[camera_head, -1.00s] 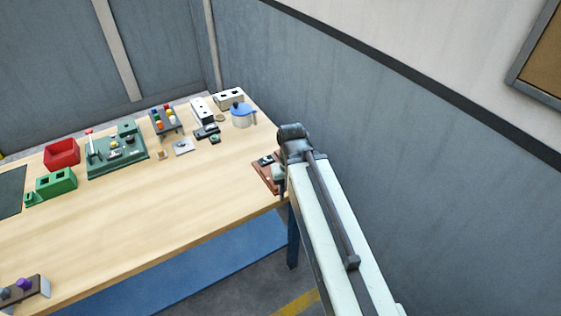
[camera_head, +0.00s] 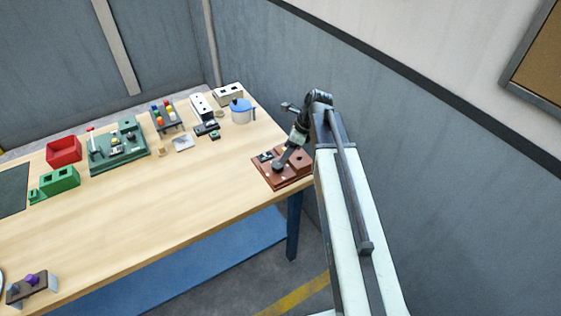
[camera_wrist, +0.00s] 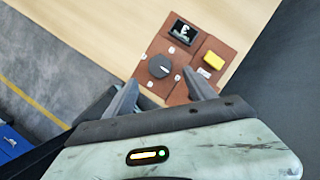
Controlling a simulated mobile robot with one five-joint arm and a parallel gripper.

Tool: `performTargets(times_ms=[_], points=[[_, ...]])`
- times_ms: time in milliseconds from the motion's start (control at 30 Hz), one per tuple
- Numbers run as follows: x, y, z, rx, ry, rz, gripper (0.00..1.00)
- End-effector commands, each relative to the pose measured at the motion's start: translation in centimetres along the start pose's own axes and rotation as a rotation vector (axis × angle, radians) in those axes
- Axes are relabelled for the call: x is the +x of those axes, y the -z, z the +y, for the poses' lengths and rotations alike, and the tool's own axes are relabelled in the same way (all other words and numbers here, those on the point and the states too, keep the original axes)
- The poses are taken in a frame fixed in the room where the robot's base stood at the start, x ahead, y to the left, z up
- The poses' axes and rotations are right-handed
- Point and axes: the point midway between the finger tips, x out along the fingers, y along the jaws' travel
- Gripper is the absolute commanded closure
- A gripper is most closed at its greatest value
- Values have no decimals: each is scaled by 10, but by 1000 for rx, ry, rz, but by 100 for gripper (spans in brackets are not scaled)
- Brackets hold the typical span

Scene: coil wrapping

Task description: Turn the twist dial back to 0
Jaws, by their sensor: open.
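The twist dial (camera_wrist: 160,67) is a dark round knob with a pale pointer line, on a reddish-brown board (camera_wrist: 213,54) in the wrist view. A small dark display (camera_wrist: 184,30) with a white character, too small to read surely, and a yellow block (camera_wrist: 213,60) share the board. In the head view the board (camera_head: 296,179) lies at the table's near right corner. My gripper (camera_wrist: 160,88) is open and empty, its two fingers apart just short of the dial and on either side of it. In the head view my gripper (camera_head: 281,165) is above the board and partly covers it.
A blue-lidded pot (camera_head: 242,112), a green board (camera_head: 118,152), a red bin (camera_head: 64,151) and a green block (camera_head: 59,179) stand farther left and back. The middle of the table (camera_head: 185,200) is clear. A grey wall (camera_head: 430,190) rises close on the right.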

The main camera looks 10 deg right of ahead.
Motion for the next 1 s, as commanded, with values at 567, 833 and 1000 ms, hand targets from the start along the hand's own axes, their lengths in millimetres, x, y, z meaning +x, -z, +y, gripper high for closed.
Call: performTargets(times_ms=[567, 833, 1000], points=[[79, 3, 0, -3, 0, 2, 36], [77, 1, 0, -3, 1, 2, 39], [77, 1, 0, -3, 1, 2, 86]])
